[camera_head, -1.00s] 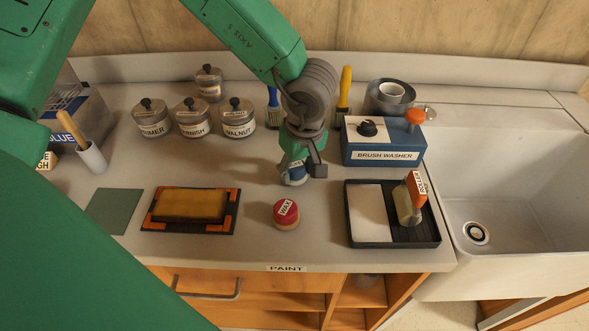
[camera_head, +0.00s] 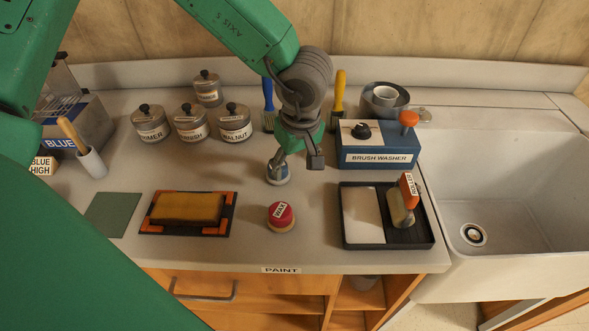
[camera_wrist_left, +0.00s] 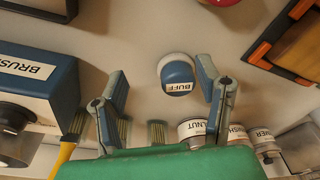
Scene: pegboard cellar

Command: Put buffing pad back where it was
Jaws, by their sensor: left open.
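The buffing pad (camera_head: 278,174) is a small round blue-and-white piece. It appears to stand on the worktop behind the red-topped wax tin (camera_head: 281,214). Its BUFF label reads in the left wrist view (camera_wrist_left: 177,75). My left gripper (camera_head: 299,163) is open and empty, just above and to the right of the pad in the head view. In the wrist view the pad shows between its spread fingers (camera_wrist_left: 163,82), nearer the right one, with a visible gap to each. The left finger partly covers the pad in the head view. My right gripper is not in view.
Behind stand labelled jars (camera_head: 191,123), two upright brushes and the blue brush washer (camera_head: 381,158). A black tray (camera_head: 388,243) with a roller lies right, before the sink (camera_head: 520,205). An orange-cornered holder with a sponge (camera_head: 187,209) lies left. Worktop around the pad is clear.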

